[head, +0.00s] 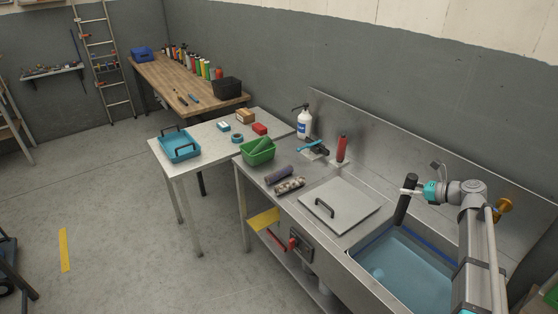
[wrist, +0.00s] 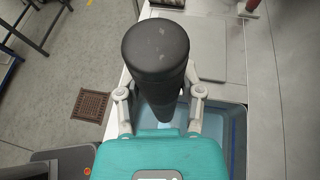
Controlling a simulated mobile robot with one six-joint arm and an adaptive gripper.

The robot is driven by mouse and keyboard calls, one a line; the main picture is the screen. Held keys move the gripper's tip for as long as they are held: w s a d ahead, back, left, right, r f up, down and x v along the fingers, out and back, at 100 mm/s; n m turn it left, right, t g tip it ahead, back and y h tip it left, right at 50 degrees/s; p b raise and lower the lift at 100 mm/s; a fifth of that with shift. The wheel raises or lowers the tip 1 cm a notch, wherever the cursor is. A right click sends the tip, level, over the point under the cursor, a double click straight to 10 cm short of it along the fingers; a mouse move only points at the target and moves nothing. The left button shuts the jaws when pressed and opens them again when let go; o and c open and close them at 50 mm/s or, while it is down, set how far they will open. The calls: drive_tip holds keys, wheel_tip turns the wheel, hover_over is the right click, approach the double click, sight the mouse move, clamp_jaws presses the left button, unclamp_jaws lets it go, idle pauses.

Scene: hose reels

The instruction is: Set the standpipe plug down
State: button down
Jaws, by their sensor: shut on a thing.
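The standpipe plug is a dark, nearly black cylinder (head: 403,209) with a wider head, held slightly tilted above the left part of the water-filled sink basin (head: 354,251). My gripper (head: 408,191) is shut around its upper part. In the wrist view the plug's broad round end (wrist: 155,50) faces the camera, and the gripper's two pale fingers (wrist: 160,95) sit on either side of the body. The plug's lower end looks clear of the water in the head view. The contact faces of the fingers are partly hidden behind the plug.
A square metal lid with a handle (head: 345,205) lies on the steel counter left of the basin. Rolled items (head: 289,186), a green bin (head: 257,151), a red bottle (head: 342,149) and a soap bottle (head: 304,122) stand further left. A steel backsplash (head: 420,150) rises behind.

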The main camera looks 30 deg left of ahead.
drive_tip(key=shift+r+p, duration=0.85)
drive_tip(key=shift+r, duration=0.5)
drive_tip(key=shift+s, duration=0.1)
